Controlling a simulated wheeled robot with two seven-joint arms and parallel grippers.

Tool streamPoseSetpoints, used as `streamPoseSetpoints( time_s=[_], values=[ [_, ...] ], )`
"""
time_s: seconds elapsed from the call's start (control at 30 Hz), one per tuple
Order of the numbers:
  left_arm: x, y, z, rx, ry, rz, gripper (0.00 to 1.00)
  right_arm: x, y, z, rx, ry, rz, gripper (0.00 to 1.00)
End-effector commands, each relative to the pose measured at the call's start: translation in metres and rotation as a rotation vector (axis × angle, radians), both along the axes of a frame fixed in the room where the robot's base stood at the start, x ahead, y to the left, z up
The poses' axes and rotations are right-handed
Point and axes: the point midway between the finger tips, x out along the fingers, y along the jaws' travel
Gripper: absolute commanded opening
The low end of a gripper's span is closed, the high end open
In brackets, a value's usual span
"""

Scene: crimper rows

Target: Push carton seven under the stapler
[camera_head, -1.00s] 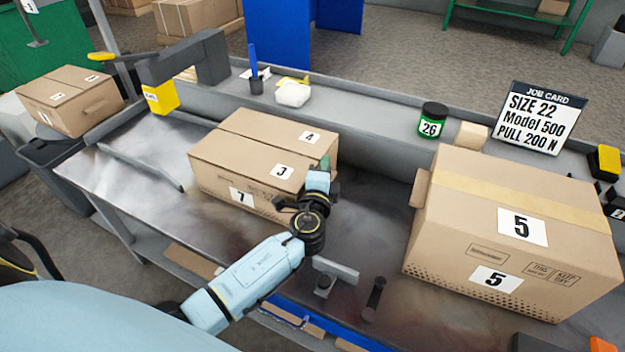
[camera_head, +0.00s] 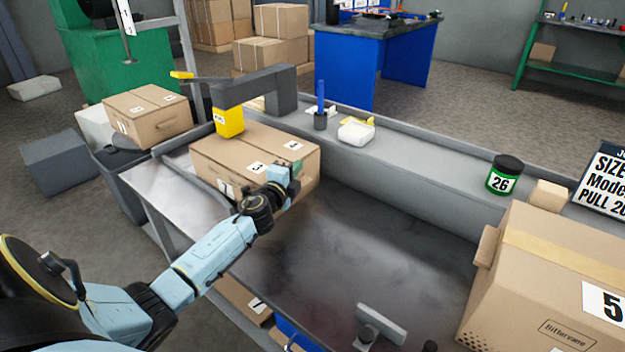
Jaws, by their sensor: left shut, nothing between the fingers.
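Carton seven (camera_head: 225,155) is the brown box on the metal bench, with labels 3 and 4 on its upper side; its front label is partly hidden. The stapler (camera_head: 266,88) is a dark grey arm with a yellow head (camera_head: 230,122). In the head view the yellow head overlaps the far left part of the carton's top; the gap between them is hard to judge. My left gripper (camera_head: 287,178) is shut and empty at the carton's right end, seemingly against it. It hides part of that end. My right gripper is out of view.
A grey guide rail (camera_head: 210,196) runs along the carton's front left. Carton five (camera_head: 545,275) stands at the right, and another carton (camera_head: 148,113) lies beyond the bench's left end. A green-black jar (camera_head: 504,175) stands on the back ledge. The bench middle (camera_head: 370,240) is clear.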

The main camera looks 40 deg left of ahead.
Motion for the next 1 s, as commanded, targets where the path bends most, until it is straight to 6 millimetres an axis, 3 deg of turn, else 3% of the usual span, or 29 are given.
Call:
streamPoseSetpoints(
  time_s=[0.47, 0.57, 0.7, 1.0],
  values=[
    [0.0, -0.002, 0.001, -0.001, 0.0, 0.002, 0.0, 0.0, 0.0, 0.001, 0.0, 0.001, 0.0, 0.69],
    [0.001, -0.015, 0.001, -0.004, -0.001, -0.002, 0.0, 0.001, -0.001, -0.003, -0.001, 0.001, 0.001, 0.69],
    [0.002, -0.047, 0.002, -0.007, -0.001, -0.008, 0.0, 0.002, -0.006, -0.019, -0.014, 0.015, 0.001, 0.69],
    [-0.061, -0.057, 0.0, -0.003, 0.003, -0.007, 0.0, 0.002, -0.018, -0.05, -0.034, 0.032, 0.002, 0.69]
  ],
)
